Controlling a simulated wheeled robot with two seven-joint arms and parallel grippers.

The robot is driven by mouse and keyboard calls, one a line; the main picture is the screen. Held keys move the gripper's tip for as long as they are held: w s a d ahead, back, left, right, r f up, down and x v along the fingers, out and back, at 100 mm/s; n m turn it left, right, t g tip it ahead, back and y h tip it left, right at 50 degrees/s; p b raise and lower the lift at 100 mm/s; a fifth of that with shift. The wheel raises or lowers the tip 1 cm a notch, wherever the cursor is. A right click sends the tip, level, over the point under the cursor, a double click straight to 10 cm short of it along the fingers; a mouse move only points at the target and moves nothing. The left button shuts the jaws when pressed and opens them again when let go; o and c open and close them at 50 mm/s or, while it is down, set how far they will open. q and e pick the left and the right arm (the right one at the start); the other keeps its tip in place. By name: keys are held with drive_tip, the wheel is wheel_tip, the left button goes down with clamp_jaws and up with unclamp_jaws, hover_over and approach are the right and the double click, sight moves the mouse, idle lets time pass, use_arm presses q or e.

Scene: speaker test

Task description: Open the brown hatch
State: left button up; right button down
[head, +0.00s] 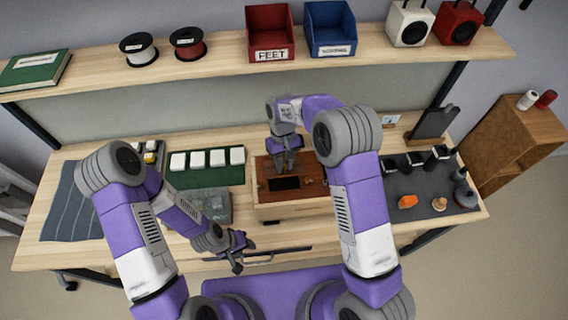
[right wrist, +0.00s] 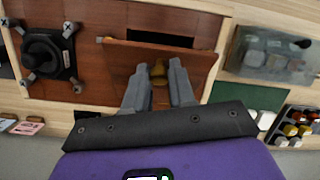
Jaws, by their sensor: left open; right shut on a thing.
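The wooden box (head: 290,211) with a reddish-brown top stands at the table's front middle. In the right wrist view the brown hatch (right wrist: 125,62) is a flat panel in that top, with a small brass knob (right wrist: 158,73). A dark opening (right wrist: 160,39) shows along the hatch's far edge; it also shows in the head view (head: 285,183). The hatch looks tilted up from the top. My right gripper (head: 285,168) is over the box, its fingers shut on the knob. My left gripper (head: 240,252) is open and empty near the table's front edge, left of the box.
A black round speaker part (right wrist: 45,55) is fixed beside the hatch. A translucent bin (head: 216,206) stands just left of the box. A green mat (head: 205,178) with white blocks lies behind it. A dark mat (head: 425,205) with small parts is at the right.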

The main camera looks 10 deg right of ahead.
drive_tip(key=c, duration=1.4)
unclamp_jaws()
drive_tip(key=shift+w+d+r, duration=0.1)
drive_tip(key=shift+w+d, duration=0.05)
drive_tip(key=shift+w, duration=0.25)
drive_tip(key=o, duration=0.4)
drive_tip(key=shift+w+f, duration=0.1)
drive_tip(key=shift+f, duration=0.1)
drive_tip(key=shift+r, duration=0.3)
drive_tip(key=v, duration=0.7)
drive_tip(key=shift+b, duration=0.3)
